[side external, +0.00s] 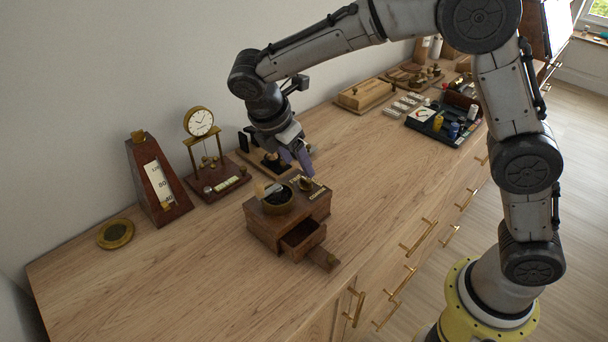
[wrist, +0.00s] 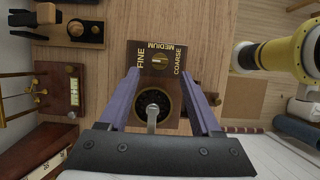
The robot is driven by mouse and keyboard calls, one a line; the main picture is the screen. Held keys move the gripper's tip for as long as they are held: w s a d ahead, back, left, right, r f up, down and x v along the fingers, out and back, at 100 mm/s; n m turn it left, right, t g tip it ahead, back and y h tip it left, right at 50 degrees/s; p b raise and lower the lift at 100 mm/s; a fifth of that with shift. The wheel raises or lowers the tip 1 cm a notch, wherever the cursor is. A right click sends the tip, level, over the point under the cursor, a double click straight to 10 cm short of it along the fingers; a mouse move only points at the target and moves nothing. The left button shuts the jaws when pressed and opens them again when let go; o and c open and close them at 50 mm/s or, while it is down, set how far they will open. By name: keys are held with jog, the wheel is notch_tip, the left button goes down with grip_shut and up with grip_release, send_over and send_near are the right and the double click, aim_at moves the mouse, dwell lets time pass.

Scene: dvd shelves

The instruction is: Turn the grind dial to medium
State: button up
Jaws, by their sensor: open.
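A wooden coffee grinder (side external: 262,231) stands on the wooden counter, with a round dark hopper (side external: 278,199) on top; the hopper also shows in the wrist view (wrist: 150,104). The brass grind dial (wrist: 159,61) sits on a dark plate (wrist: 137,52) lettered FINE at left, MEDIUM at the far side and COARSE at right. The dial also shows in the side view (side external: 305,184). Which mark it points at is too small to tell. My gripper (wrist: 159,73) is open and empty, its purple fingertips on either side of the dial in the picture. In the side view my gripper (side external: 300,160) hangs above the dial, apart from it.
The grinder's small drawer (side external: 303,239) stands open at its front. A crank arm (wrist: 152,118) crosses the hopper. A clock (side external: 199,122), a wooden scale-marked stand (side external: 156,182) and a brass disc (side external: 115,234) stand to the left. The counter front-left is clear.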

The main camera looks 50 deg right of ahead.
aim_at(306, 179)
jog(key=x, duration=0.6)
grip_shut()
dwell(0.3)
